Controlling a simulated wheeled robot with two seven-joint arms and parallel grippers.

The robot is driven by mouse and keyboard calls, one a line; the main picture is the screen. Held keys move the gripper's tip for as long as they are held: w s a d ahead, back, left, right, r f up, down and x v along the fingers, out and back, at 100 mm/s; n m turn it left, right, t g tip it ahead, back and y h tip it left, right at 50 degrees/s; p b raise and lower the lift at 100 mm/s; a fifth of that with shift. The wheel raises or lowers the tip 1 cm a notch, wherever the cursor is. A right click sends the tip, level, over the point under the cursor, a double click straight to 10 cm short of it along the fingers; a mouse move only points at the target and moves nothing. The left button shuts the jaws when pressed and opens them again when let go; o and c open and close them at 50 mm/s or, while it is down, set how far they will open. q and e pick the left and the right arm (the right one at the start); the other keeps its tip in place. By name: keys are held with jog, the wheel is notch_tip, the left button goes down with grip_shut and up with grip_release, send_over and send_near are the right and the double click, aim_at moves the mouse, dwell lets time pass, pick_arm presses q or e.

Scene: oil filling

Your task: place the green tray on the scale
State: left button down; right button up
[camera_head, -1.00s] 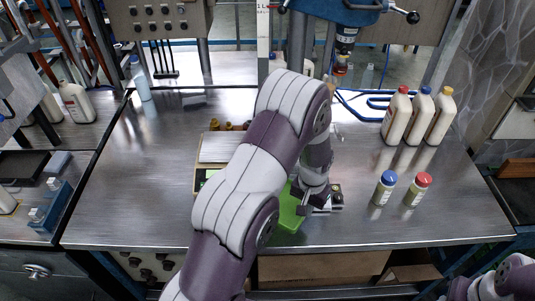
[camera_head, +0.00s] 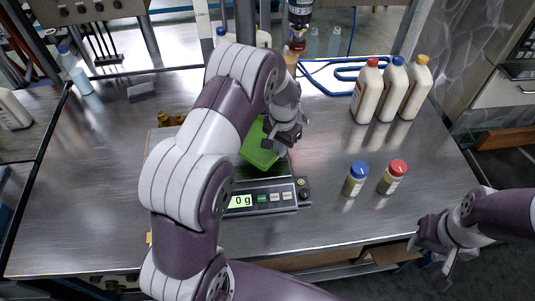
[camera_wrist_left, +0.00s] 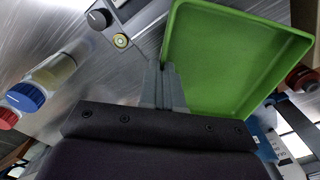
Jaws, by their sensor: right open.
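The green tray (camera_head: 260,154) is above the scale, partly hidden behind my left arm. In the left wrist view the tray (camera_wrist_left: 235,60) is empty, and its edge is between the fingers. My left gripper (camera_head: 283,138) is shut on that edge; it also shows in the left wrist view (camera_wrist_left: 163,85). The tray looks tilted in the head view. The scale (camera_head: 262,197) lies on the table below it, largely covered by my arm, and its display reads 0 g. My right gripper (camera_head: 446,268) is open and empty, off the table's front right edge.
Two small jars, blue-capped (camera_head: 356,179) and red-capped (camera_head: 393,177), stand right of the scale. Several larger bottles (camera_head: 393,90) stand behind them. Brown-topped small items (camera_head: 172,119) sit behind the scale. The front right of the metal table (camera_head: 345,225) is clear.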

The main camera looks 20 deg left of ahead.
aim_at(271, 156)
pick_arm(q)
jog(key=shift+s+a+f+p, duration=0.45)
jog(key=shift+s+a+f, duration=0.55)
jog(key=shift+a, duration=0.25)
jog(key=f, duration=0.3)
jog(key=shift+w+p, duration=0.2)
jog(key=shift+p, duration=0.15)
jog(key=shift+w+f, duration=0.2)
jog(key=shift+f, duration=0.1)
jog(key=shift+s, duration=0.15)
jog(key=c, duration=1.7)
grip_release()
jog(key=o, duration=0.4)
jog(key=shift+c, duration=0.2)
jog(key=shift+f, duration=0.1)
pick_arm(e)
jog(key=shift+s+d+r, duration=0.1)
jog(key=shift+s+r, duration=0.1)
jog(key=shift+r, duration=0.75)
